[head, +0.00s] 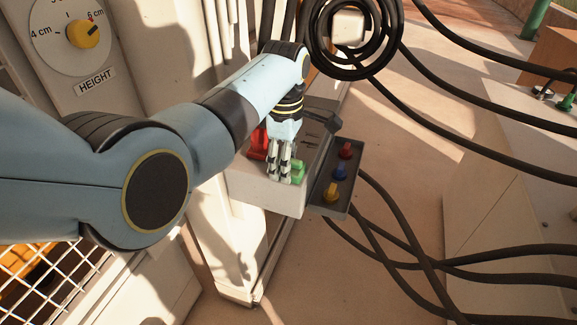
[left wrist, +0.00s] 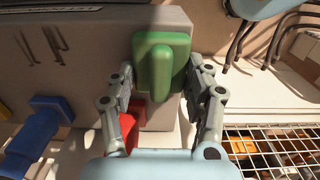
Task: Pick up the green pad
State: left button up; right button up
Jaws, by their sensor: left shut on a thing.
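The green pad (head: 298,168) shows at the front of a white block-like housing (head: 262,190), partly hidden by my left gripper (head: 285,168). In the left wrist view the green pad (left wrist: 160,60) has a raised rib and lies between the two fingers of my left gripper (left wrist: 162,76). The gripper is shut on it. The pad is right by the housing's edge; I cannot tell whether it still touches the surface. A red piece (head: 257,142) is just behind the gripper, and it also shows below the pad in the left wrist view (left wrist: 130,120). My right gripper is not in view.
A dark tray (head: 316,197) beside the housing holds red (head: 346,150), blue (head: 340,172) and yellow (head: 331,192) pieces. Black cables (head: 400,235) run across the floor at the right. A height dial (head: 82,34) is on the panel at upper left.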

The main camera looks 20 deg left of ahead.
pick_arm(q)
notch_tip(320, 180, up, 10)
jog(key=shift+r+p, duration=0.1)
jog(key=shift+p, duration=0.2)
jog(key=o, duration=0.4)
jog(key=shift+c, duration=1.4)
